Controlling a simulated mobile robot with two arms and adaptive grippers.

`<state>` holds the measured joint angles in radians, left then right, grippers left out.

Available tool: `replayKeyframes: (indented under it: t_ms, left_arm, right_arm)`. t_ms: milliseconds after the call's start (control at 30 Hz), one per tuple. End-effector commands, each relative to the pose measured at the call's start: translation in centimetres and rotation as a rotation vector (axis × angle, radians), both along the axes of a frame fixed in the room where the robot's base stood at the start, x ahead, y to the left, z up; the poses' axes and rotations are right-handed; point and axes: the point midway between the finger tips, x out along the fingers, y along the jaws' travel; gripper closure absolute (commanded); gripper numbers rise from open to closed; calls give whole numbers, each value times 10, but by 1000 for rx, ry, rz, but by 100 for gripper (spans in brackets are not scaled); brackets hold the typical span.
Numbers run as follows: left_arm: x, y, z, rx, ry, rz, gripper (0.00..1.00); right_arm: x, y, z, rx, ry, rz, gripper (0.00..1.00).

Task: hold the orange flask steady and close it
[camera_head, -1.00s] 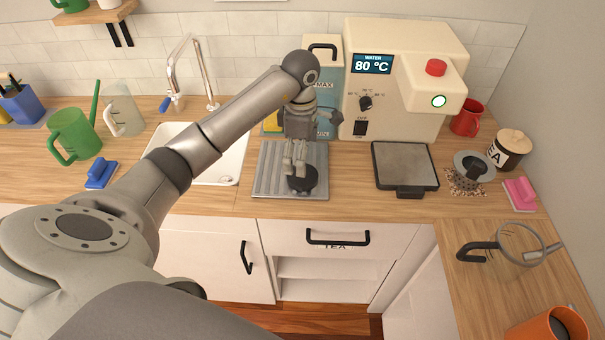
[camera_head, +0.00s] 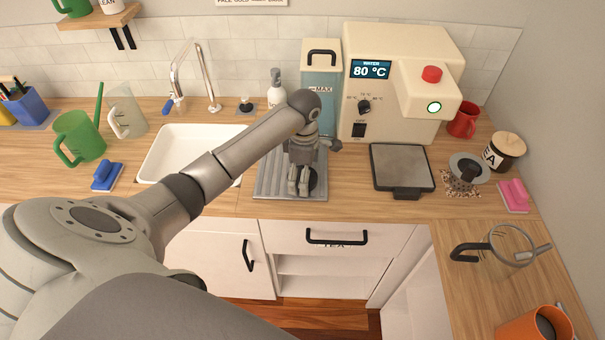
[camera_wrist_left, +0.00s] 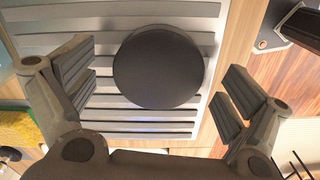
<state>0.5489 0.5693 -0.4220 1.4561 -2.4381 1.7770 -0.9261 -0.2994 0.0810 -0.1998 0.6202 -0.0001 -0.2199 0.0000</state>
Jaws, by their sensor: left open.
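A round black disc (camera_head: 313,180), which may be the flask's lid, is on the ribbed metal drainer (camera_head: 265,180) beside the sink. My left gripper (camera_head: 300,186) is over it, pointing down, and partly covers it. In the left wrist view the disc (camera_wrist_left: 158,66) lies between the spread fingers of my left gripper (camera_wrist_left: 158,85), with gaps on both sides. The gripper is open and empty. An orange vessel (camera_head: 518,330) with a dark round opening stands at the bottom right, cut by the picture edge; I cannot tell surely whether it is the flask. My right gripper is not in view.
The water machine (camera_head: 400,75) and a blue-fronted canister (camera_head: 321,90) stand behind the drainer. A white soap bottle (camera_head: 277,95) is behind my arm. A flat grey plate (camera_head: 402,165) lies right of the drainer. A glass jug (camera_head: 500,255) stands on the right counter.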

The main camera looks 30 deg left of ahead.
Motion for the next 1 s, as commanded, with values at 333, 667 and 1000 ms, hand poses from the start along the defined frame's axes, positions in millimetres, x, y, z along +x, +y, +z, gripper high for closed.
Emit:
replayKeyframes:
  t_ms: [333,667,1000]
  left_arm:
    - [0,0,-1,0,-1,0,3]
    - [0,0,-1,0,-1,0,40]
    - [1,0,0,0,-2,0,40]
  right_arm:
    - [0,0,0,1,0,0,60]
    - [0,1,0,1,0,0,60]
    - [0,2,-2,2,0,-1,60]
